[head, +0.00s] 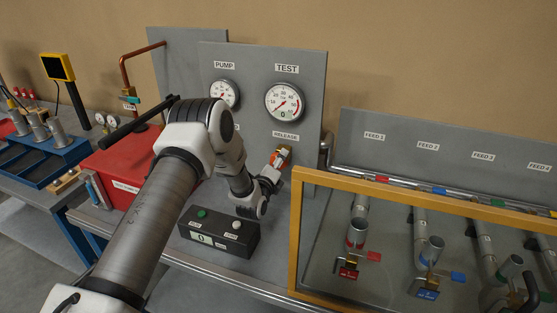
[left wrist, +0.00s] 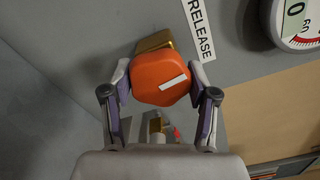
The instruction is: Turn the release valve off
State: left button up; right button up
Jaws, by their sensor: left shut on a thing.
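The release valve is an orange knob with a white bar mark, on a brass body, mounted on the grey panel. It shows in the left wrist view (left wrist: 150,72) and partly in the head view (head: 283,152), under the TEST gauge (head: 285,102). My left gripper (head: 276,165) is at the knob. In the left wrist view its two fingers (left wrist: 161,85) are shut on the knob from both sides. The white mark slants slightly, and the RELEASE label (left wrist: 200,30) is beside the knob. My right gripper is not in view.
A black box with green and white buttons (head: 218,236) stands below the valve. A yellow-framed clear guard (head: 293,235) stands close to the right, before several feed pipes. A red box (head: 115,165) and a blue tray (head: 45,160) are to the left.

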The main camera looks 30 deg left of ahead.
pick_arm(q)
jog(key=shift+w+a+r+m, duration=0.1)
jog(key=shift+r+m, duration=0.2)
jog(key=shift+m, duration=0.6)
jog(key=o, duration=0.9)
jog(key=shift+o, duration=1.3)
jog(key=shift+f, duration=0.25)
jog(key=v, duration=1.2)
